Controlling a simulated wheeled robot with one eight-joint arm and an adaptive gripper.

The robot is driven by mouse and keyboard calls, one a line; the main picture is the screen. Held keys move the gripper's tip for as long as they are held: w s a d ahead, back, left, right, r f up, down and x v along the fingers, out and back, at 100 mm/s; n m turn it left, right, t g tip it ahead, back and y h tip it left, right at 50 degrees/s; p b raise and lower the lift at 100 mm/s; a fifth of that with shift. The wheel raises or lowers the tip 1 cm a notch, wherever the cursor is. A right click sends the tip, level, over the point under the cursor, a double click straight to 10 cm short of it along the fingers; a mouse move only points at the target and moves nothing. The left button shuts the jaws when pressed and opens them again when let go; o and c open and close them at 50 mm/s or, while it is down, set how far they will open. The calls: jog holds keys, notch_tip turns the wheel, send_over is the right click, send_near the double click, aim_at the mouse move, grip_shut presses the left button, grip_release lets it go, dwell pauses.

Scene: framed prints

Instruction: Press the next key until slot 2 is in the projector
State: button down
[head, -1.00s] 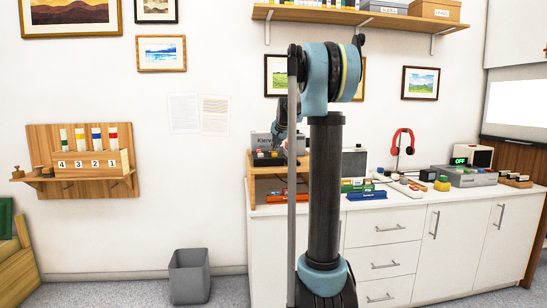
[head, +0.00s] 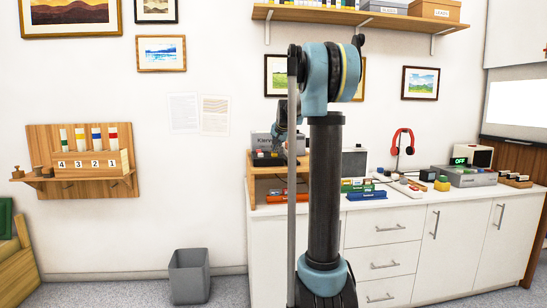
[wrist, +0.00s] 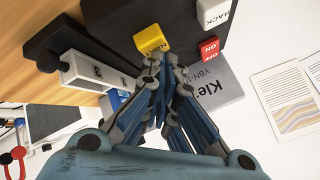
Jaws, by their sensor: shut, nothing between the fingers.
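The grey projector (head: 264,140), lettered "Kie...", stands on a wooden stand on the counter; its grey body (wrist: 215,92) shows in the wrist view. On its dark key panel are a yellow key (wrist: 151,39) lettered "NE...", partly covered by my fingers, a red OFF/ON key (wrist: 210,53) and a white key (wrist: 214,12) ending in "ACK". My gripper (wrist: 162,62) is shut and empty, its tips right by the yellow key; I cannot tell whether they touch it. A white labelled block (wrist: 97,72) sits beside the panel; its labels are unreadable.
A small display (head: 460,161) on the right of the counter reads OFF. A blank white screen (head: 515,107) hangs at the far right. Coloured racks (head: 366,195) and red headphones (head: 402,140) are on the counter. A wall rack (head: 88,162) holds tubes over numbers 4, 3, 2, 1.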

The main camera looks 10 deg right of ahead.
jog(key=shift+f, duration=0.65)
dwell(0.7)
jog(key=shift+r, duration=1.4)
jog(key=shift+r, duration=2.35)
jog(key=shift+s, duration=0.1)
